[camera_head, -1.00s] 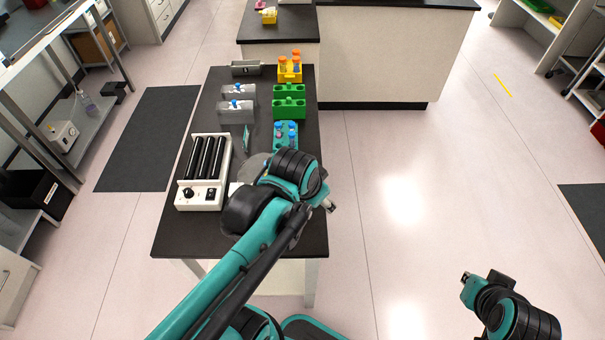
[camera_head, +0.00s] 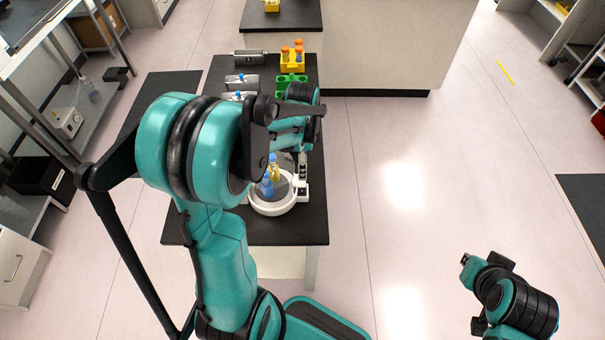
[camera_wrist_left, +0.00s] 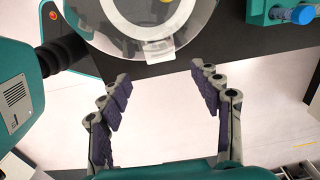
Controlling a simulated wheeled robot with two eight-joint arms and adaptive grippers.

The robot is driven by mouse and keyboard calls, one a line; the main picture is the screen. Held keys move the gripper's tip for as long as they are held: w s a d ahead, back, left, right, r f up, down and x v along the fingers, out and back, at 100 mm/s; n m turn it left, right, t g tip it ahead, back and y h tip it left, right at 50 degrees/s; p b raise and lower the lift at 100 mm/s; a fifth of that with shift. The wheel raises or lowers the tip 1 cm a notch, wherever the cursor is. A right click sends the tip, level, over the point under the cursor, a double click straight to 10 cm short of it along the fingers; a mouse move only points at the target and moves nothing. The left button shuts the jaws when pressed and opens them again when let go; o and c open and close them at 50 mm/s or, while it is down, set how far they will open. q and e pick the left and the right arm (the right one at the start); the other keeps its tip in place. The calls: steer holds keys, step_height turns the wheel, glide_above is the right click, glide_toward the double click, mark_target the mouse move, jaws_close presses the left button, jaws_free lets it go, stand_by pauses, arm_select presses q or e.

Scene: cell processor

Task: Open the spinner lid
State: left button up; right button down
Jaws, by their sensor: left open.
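The spinner (camera_head: 270,209) is a white round device near the front right of the dark table, partly covered by my left arm in the head view. Blue and yellow items show at its middle. In the left wrist view its clear round lid (camera_wrist_left: 113,30) is at the top, with a pale tab (camera_wrist_left: 158,50) at its near edge. My left gripper (camera_wrist_left: 160,76) is open and empty, its fingers apart just short of the tab and not touching it. I cannot tell whether the lid is raised. My right gripper (camera_head: 465,260) is off to the right over the floor, its jaws too small to read.
A yellow rack (camera_head: 292,62) with orange-capped tubes, a green rack (camera_head: 290,79) and grey blocks (camera_head: 240,82) stand farther back on the table. In the wrist view a blue-capped tube (camera_wrist_left: 298,14) is at upper right.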

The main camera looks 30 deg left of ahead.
arm_select(q)
step_height(320, 180, down, 7)
steer(key=shift+f+b, duration=0.15)
steer(key=shift+b, duration=0.95)
jaws_close()
